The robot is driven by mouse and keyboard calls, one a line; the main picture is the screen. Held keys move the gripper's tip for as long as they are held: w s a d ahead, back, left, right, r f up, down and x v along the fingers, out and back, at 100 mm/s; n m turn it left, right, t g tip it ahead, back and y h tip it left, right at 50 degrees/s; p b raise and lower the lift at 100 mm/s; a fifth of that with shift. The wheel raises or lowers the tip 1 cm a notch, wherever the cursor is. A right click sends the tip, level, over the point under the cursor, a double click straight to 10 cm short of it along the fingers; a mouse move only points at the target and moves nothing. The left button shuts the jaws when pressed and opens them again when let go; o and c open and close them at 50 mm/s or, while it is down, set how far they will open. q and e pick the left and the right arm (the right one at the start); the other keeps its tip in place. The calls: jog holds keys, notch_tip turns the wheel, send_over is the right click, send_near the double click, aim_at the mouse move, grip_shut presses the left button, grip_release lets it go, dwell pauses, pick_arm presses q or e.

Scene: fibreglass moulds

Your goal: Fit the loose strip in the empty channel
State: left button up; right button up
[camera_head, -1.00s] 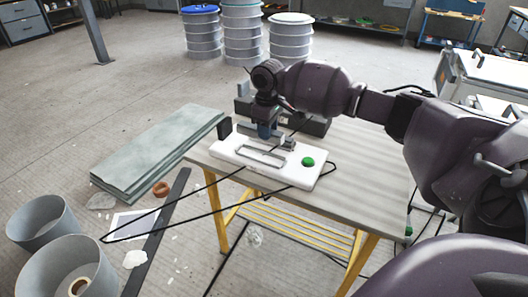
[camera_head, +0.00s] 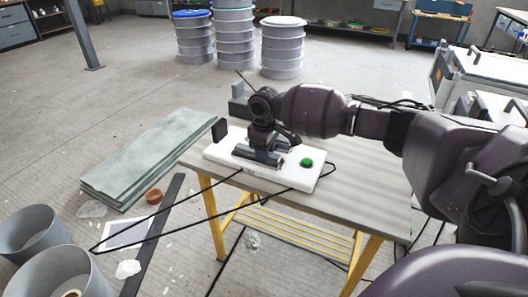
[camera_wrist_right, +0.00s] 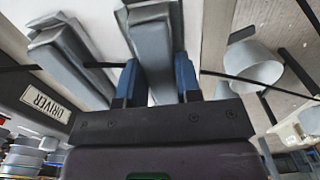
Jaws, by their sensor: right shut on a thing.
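A white board (camera_head: 322,170) with a green button (camera_head: 306,162) lies on the table. My right gripper (camera_head: 262,153) points down over the middle of the board, and its body hides most of the channel area. In the right wrist view, the blue fingers (camera_wrist_right: 158,85) are shut on a grey strip (camera_wrist_right: 155,45), one finger on each side. A second grey strip-like piece (camera_wrist_right: 72,62) lies to its left, apart from it. I cannot tell whether the held strip sits in the channel or just above it. My left gripper is not in view.
The board lies on a grey table (camera_head: 365,185) with yellow legs, whose right part is clear. A small black block (camera_head: 219,129) stands by the board's left end. Dark cords cross the board's front edge. A box labelled DRIVER (camera_wrist_right: 45,102) shows in the right wrist view.

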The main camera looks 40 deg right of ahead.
jog(key=o, duration=1)
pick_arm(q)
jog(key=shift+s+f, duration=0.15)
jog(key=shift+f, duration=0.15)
pick_arm(e)
jog(key=shift+o, duration=0.2)
jog(key=shift+r, duration=0.1)
pick_arm(q)
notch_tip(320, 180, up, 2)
jog(key=p, duration=0.3)
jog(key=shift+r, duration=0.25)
pick_arm(e)
notch_tip(320, 180, up, 12)
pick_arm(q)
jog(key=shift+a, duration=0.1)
